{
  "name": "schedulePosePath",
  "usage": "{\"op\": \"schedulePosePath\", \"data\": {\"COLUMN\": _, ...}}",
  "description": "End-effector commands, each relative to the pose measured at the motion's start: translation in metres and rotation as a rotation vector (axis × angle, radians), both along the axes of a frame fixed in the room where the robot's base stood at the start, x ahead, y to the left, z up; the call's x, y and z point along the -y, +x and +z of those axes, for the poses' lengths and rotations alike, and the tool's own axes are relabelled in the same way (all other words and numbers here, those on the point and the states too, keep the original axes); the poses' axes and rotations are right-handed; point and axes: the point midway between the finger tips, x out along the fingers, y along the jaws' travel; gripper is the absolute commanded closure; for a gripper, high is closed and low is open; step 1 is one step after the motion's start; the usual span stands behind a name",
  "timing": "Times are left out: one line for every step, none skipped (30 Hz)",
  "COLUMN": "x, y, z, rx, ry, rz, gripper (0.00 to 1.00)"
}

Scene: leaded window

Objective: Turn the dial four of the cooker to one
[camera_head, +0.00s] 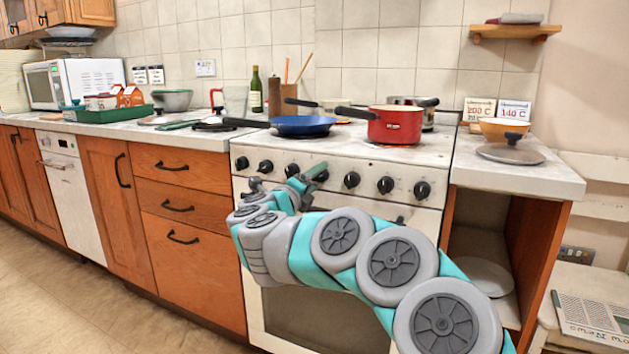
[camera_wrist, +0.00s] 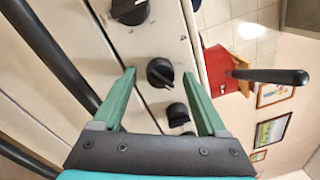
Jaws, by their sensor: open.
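The cooker (camera_head: 335,155) has a front panel with a row of black dials. My gripper (camera_head: 312,176) is in front of the panel near the middle of that row and covers part of the dials there. In the wrist view my gripper (camera_wrist: 161,88) is open, its green fingers to either side of one black dial (camera_wrist: 160,72). That dial appears between the fingertips with a gap on each side; contact is not visible. Its number and setting are too small to read. Neighbouring dials show above (camera_wrist: 130,10) and below (camera_wrist: 178,115) in the wrist view.
On the hob stand a blue pan (camera_head: 302,125) and a red pot (camera_head: 395,125), whose black handle (camera_wrist: 270,75) shows in the wrist view. A dark oven handle (camera_wrist: 50,60) runs along the left there. Wooden cupboards (camera_head: 185,205) flank the cooker. Floor at left is clear.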

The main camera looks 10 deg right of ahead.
Motion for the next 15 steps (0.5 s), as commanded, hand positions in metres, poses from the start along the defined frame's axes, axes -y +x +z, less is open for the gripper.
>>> {"op": "schedulePosePath", "data": {"x": 0.0, "y": 0.0, "z": 0.0, "rx": 0.0, "ry": 0.0, "rz": 0.0, "gripper": 0.25}}
{"op": "schedulePosePath", "data": {"x": 0.0, "y": 0.0, "z": 0.0, "rx": 0.0, "ry": 0.0, "rz": 0.0, "gripper": 0.25}}
{"op": "schedulePosePath", "data": {"x": -0.001, "y": -0.001, "z": 0.0, "rx": 0.0, "ry": 0.0, "rz": 0.0, "gripper": 0.25}}
{"op": "schedulePosePath", "data": {"x": -0.002, "y": -0.002, "z": 0.0, "rx": -0.001, "ry": 0.001, "rz": 0.0, "gripper": 0.25}}
{"op": "schedulePosePath", "data": {"x": -0.003, "y": -0.003, "z": 0.0, "rx": 0.0, "ry": 0.001, "rz": 0.001, "gripper": 0.25}}
{"op": "schedulePosePath", "data": {"x": -0.005, "y": -0.005, "z": 0.0, "rx": 0.001, "ry": 0.001, "rz": 0.002, "gripper": 0.25}}
{"op": "schedulePosePath", "data": {"x": -0.007, "y": -0.007, "z": -0.001, "rx": 0.0, "ry": 0.001, "rz": 0.003, "gripper": 0.25}}
{"op": "schedulePosePath", "data": {"x": -0.009, "y": -0.009, "z": -0.001, "rx": 0.0, "ry": 0.001, "rz": 0.004, "gripper": 0.25}}
{"op": "schedulePosePath", "data": {"x": -0.012, "y": -0.013, "z": -0.001, "rx": -0.001, "ry": 0.001, "rz": 0.004, "gripper": 0.25}}
{"op": "schedulePosePath", "data": {"x": -0.014, "y": -0.016, "z": -0.002, "rx": 0.0, "ry": 0.001, "rz": 0.004, "gripper": 0.25}}
{"op": "schedulePosePath", "data": {"x": -0.017, "y": -0.02, "z": -0.002, "rx": 0.0, "ry": 0.0, "rz": 0.004, "gripper": 0.25}}
{"op": "schedulePosePath", "data": {"x": -0.021, "y": -0.025, "z": -0.003, "rx": -0.001, "ry": -0.001, "rz": 0.004, "gripper": 0.25}}
{"op": "schedulePosePath", "data": {"x": -0.025, "y": -0.029, "z": -0.003, "rx": -0.001, "ry": -0.001, "rz": 0.006, "gripper": 0.25}}
{"op": "schedulePosePath", "data": {"x": -0.029, "y": -0.033, "z": -0.004, "rx": -0.001, "ry": 0.0, "rz": 0.007, "gripper": 0.25}}
{"op": "schedulePosePath", "data": {"x": -0.033, "y": -0.038, "z": -0.004, "rx": -0.001, "ry": 0.002, "rz": 0.008, "gripper": 0.25}}
